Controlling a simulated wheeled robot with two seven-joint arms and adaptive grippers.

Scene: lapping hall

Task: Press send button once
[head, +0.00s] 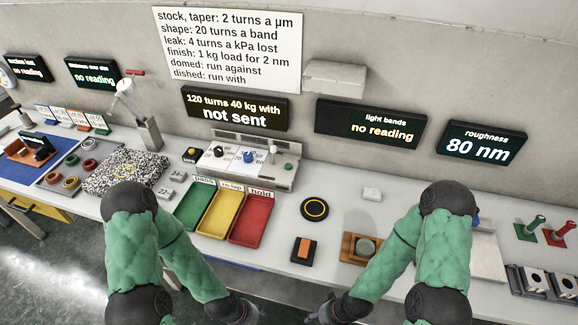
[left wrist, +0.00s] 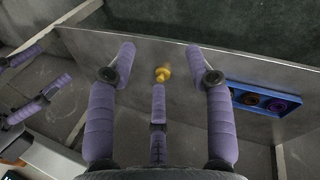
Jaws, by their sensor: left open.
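The display above the panel (head: 234,108) reads "120 turns 40 kg with not sent". My left gripper (head: 245,314) is at the bottom edge, in front of the bench and well short of the panel. In the left wrist view its purple fingers (left wrist: 160,72) are spread and empty. My right gripper (head: 325,312) is low beside it, partly cut off. Its fingers look spread in the left wrist view (left wrist: 38,92).
Green (head: 194,207), yellow (head: 220,213) and red (head: 251,219) trays lie in front of the panel. A mottled plate (head: 125,173) lies left.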

